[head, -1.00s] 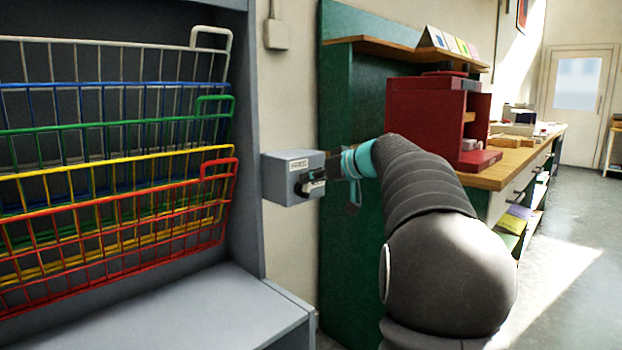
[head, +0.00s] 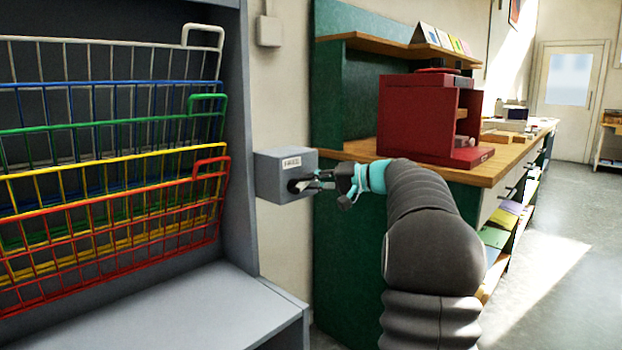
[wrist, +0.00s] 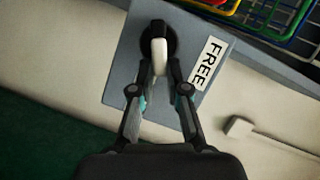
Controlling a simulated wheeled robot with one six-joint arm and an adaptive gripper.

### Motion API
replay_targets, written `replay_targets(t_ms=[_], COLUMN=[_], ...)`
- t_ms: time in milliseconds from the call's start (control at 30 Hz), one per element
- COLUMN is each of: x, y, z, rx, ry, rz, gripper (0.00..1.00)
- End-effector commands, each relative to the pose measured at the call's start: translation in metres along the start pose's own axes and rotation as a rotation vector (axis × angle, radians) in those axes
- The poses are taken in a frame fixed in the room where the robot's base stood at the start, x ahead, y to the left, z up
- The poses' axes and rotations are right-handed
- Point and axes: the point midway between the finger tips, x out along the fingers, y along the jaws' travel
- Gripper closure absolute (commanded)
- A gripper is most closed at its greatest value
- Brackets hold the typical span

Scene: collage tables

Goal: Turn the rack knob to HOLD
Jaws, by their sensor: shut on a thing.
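The rack knob (wrist: 158,40) shows in the wrist view as a black round base with a pale lever. It sits on the face of a grey control box (head: 268,180), which is fixed to the wall right of the rack. A white label (wrist: 206,63) beside the knob reads FREE in the wrist view; the label is too small to read in the head view. My gripper (wrist: 158,70) is shut on the knob's lever, one finger on each side. It also shows in the head view (head: 312,182) at the box face. The fingertips partly hide the lever.
The rack of coloured wire baskets (head: 110,140) stands at left, its grey ledge (head: 235,305) below the box. A green panel (head: 340,255) and a wooden counter (head: 490,170) with a red cabinet (head: 425,120) stand right of the box. Floor at far right is open.

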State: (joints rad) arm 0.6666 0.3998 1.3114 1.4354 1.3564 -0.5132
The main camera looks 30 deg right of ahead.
Motion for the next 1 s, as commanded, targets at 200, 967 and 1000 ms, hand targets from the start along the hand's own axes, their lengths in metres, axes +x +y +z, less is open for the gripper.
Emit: replay_targets(t_ms=[200,967,1000], x=[0.003,0.004,0.004], y=[0.007,0.013,0.013], z=[0.002,0.005,0.005], rx=[0.174,0.416,0.416], ry=[-0.005,-0.006,-0.006], rz=[-0.072,-0.173,-0.173], gripper=[1.0,1.0,1.0])
